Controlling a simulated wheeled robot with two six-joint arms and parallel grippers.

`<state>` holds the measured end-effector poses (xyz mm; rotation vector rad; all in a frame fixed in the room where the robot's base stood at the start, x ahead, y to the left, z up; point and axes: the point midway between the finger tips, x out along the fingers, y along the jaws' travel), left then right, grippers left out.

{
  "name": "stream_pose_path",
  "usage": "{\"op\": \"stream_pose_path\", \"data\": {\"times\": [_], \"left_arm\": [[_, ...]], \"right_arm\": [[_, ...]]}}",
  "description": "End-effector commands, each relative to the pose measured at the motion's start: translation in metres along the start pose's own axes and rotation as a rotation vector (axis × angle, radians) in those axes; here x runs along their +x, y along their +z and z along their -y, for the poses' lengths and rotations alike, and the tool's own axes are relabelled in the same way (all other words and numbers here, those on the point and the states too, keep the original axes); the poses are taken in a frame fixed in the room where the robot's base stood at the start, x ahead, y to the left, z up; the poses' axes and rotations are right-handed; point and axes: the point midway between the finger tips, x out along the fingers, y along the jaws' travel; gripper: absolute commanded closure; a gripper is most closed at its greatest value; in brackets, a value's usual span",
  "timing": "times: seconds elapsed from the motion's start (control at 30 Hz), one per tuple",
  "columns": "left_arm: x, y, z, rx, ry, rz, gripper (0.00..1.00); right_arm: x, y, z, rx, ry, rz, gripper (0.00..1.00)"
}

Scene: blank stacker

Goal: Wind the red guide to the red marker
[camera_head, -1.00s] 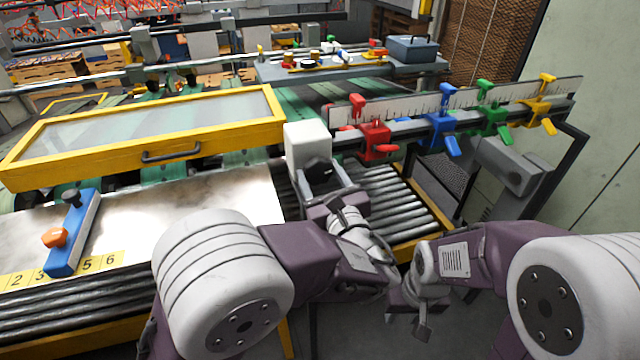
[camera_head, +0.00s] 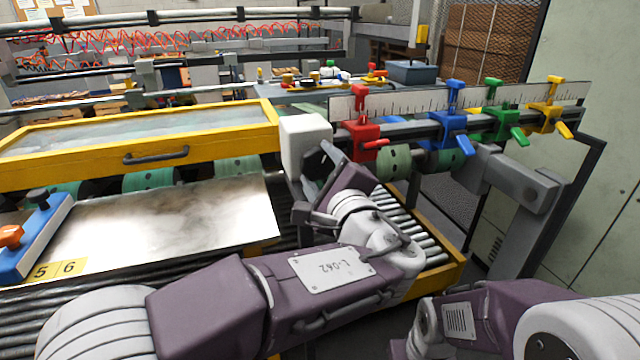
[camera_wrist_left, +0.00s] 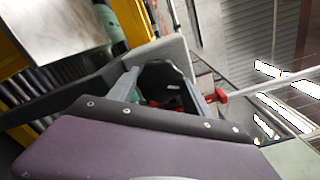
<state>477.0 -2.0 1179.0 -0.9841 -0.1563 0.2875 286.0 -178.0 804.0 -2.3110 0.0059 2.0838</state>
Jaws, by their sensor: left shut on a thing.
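The red guide (camera_head: 361,140) is a red block with a side lever on the grey rail at the right. The red marker (camera_head: 359,92) is a small red clip on the ruler, almost straight above it. My left gripper (camera_head: 315,182) is at the white box (camera_head: 303,140) at the rail's left end. In the left wrist view its grey fingers close around a black knob (camera_wrist_left: 165,80), which the head view hides behind the gripper. The guide's red lever (camera_wrist_left: 217,96) shows just beyond. My right wrist (camera_head: 430,325) is at the bottom edge; its fingers are out of frame.
The blue guide (camera_head: 450,128), green guide (camera_head: 500,122) and yellow guide (camera_head: 548,118) sit farther right on the rail. A yellow-framed cover (camera_head: 190,155) is at the left. Rollers (camera_head: 425,240) lie under my left arm. A grey box (camera_head: 535,188) hangs at the right.

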Motion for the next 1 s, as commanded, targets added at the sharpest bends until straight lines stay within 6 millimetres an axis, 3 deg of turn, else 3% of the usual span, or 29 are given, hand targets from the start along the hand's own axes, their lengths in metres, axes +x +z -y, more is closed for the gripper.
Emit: {"op": "stream_pose_path", "data": {"times": [0.03, 0.3, 0.87, 0.9, 0.93, 1.0], "left_arm": [[0.000, -0.002, -0.004, -0.026, 0.000, 0.000, 0.83], [0.000, -0.001, -0.001, -0.113, 0.000, 0.000, 0.83], [0.000, 0.000, 0.000, -0.134, 0.001, 0.000, 0.83], [0.000, 0.000, 0.000, -0.134, 0.001, 0.000, 0.31], [0.000, 0.000, 0.000, -0.134, 0.001, 0.000, 0.23], [0.000, 0.000, 0.000, -0.133, 0.001, 0.000, 0.21]], "right_arm": [[0.009, 0.001, 0.000, 0.000, 0.000, 0.000, 0.64], [0.020, 0.002, 0.000, 0.000, 0.000, 0.000, 0.64], [0.022, 0.002, 0.000, 0.000, 0.000, 0.000, 0.64], [0.022, 0.002, 0.000, 0.000, 0.000, 0.000, 0.64], [0.022, 0.002, 0.000, 0.000, 0.000, 0.000, 0.64], [0.022, 0.002, 0.000, 0.000, 0.000, 0.000, 0.64]]}}
